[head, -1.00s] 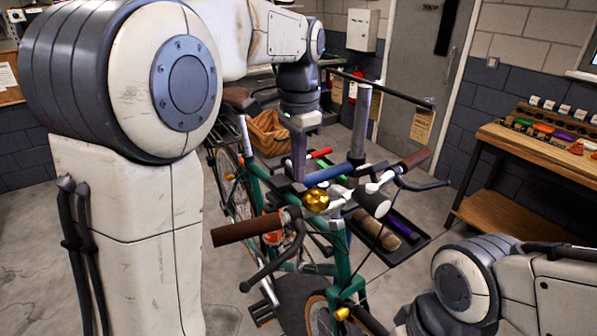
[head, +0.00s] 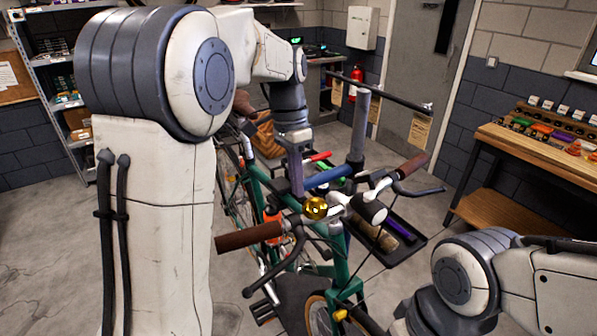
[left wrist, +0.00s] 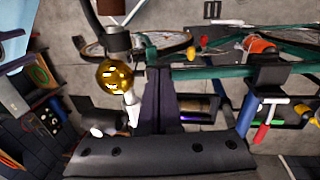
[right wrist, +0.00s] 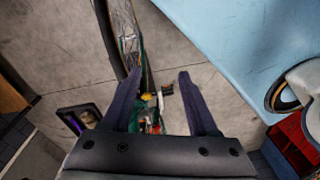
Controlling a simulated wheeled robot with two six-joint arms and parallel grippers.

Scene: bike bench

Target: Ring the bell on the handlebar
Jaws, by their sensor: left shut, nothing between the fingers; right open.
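The round brass bell (head: 316,208) sits on the handlebar (head: 378,188) near its middle, beside the silver stem. In the left wrist view the bell (left wrist: 114,77) is large, just left of my fingertips. My left gripper (head: 297,190) is shut and empty, pointing down close to the bell's left side in the head view. A small gap shows between the fingers and the bell in the left wrist view; I cannot tell their depth apart. My right gripper (right wrist: 158,74) is open and empty, away from the bell; its fingers are not in the head view.
The handlebar has brown grips (head: 249,236) and dark brake levers. The green bike frame (head: 341,262) stands beneath, and an upright metal post (head: 359,125) stands behind the bell. A tool tray (head: 411,246) lies to the right. A wooden workbench (head: 535,158) is at the right.

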